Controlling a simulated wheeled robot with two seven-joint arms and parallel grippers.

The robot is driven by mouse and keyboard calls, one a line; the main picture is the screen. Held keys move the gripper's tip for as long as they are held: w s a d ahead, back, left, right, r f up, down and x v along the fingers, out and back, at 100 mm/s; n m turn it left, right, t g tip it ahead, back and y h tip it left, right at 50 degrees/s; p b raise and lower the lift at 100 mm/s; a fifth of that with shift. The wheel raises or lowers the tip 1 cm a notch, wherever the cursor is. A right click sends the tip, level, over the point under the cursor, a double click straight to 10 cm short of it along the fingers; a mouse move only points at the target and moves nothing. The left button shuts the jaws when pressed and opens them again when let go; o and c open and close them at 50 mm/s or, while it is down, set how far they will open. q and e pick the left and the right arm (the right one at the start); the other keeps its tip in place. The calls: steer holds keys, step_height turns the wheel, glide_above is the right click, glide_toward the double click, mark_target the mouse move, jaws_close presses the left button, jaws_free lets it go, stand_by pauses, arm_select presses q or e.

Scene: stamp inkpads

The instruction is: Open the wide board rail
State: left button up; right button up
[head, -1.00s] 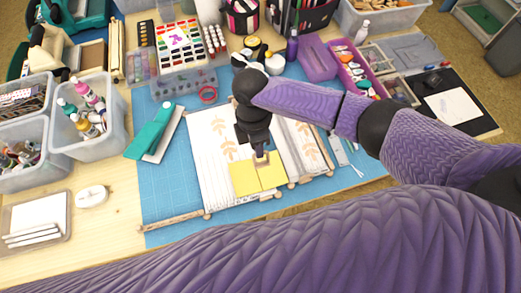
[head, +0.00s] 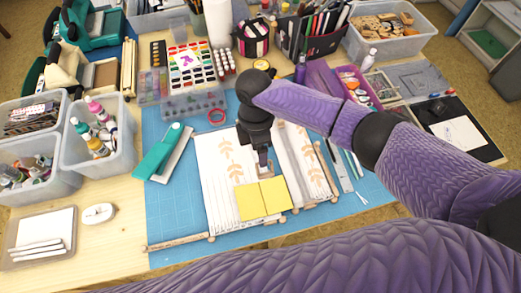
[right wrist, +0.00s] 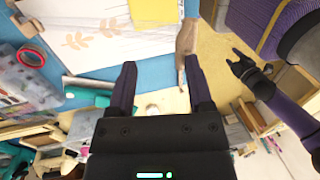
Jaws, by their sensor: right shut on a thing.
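The wide white board (head: 213,172), with tan leaf prints, lies on the blue mat. A wooden rail (head: 178,243) reaches out leftward from its near left corner; it also shows in the right wrist view (right wrist: 187,40). Two yellow squares (head: 262,200) lie at the board's near edge. My right gripper (head: 264,168) is above the board, just beyond the yellow squares. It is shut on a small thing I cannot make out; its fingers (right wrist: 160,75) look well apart. A dark claw on a purple arm, apparently my left gripper (right wrist: 240,68), shows at lower level; its jaws are unclear.
A narrower board (head: 308,165) lies to the right. A teal tool (head: 158,153) sits left of the wide board. Clear bins (head: 97,150) stand at the left, and paints (head: 188,60) at the back. The mat's left part is mostly clear.

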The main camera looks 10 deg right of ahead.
steer(key=shift+w, duration=0.15)
steer(key=shift+s, duration=0.25)
steer(key=shift+r, duration=0.1)
step_height(320, 180, up, 10)
steer(key=w+p, duration=0.1)
steer(key=w, duration=0.1)
steer(key=shift+f, duration=0.2)
stand_by(0.3)
